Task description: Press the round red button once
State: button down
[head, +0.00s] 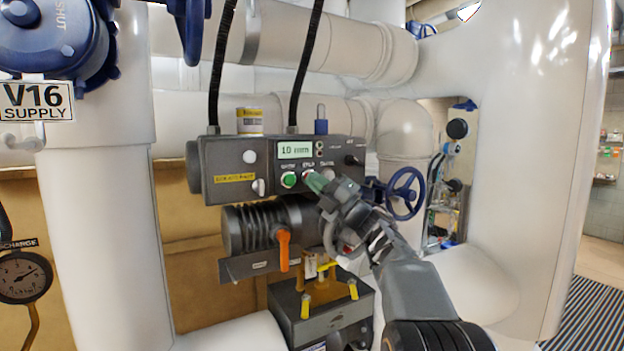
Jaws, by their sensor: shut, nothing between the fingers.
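The grey control box (228,160) carries a lit display (295,150) reading "10 mm" and a row of round buttons below it. The green button (289,180) is at the left of the row and in plain view. The round red button (308,174) is just right of it, mostly hidden behind my fingertips, with only a small edge showing. My gripper (316,182) is shut and empty, reaching up from the lower right with its tips over the red button. I cannot tell whether the tips touch it.
An orange lever (283,250) and a ribbed cylinder (262,226) sit below the box. A blue handwheel (406,193) stands close right of my gripper. Two black hoses rise from the box top. Large white pipes flank both sides.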

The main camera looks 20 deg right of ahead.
jog(key=shift+a+f+b, duration=0.1)
jog(key=shift+f+b, duration=0.45)
jog(key=shift+b, duration=0.1)
jog(key=shift+s+d+b, duration=0.25)
jog(key=shift+s+b, duration=0.05)
jog(key=shift+s, duration=0.05)
jog(key=shift+r, duration=0.1)
jog(key=s+b, duration=0.2)
jog(key=s, duration=0.1)
jog(key=s+b, duration=0.1)
jog(key=s, duration=0.1)
jog(key=shift+d+r+b, duration=0.1)
jog(key=shift+d+b, duration=0.15)
jog(key=shift+b, duration=0.15)
dwell(0.6)
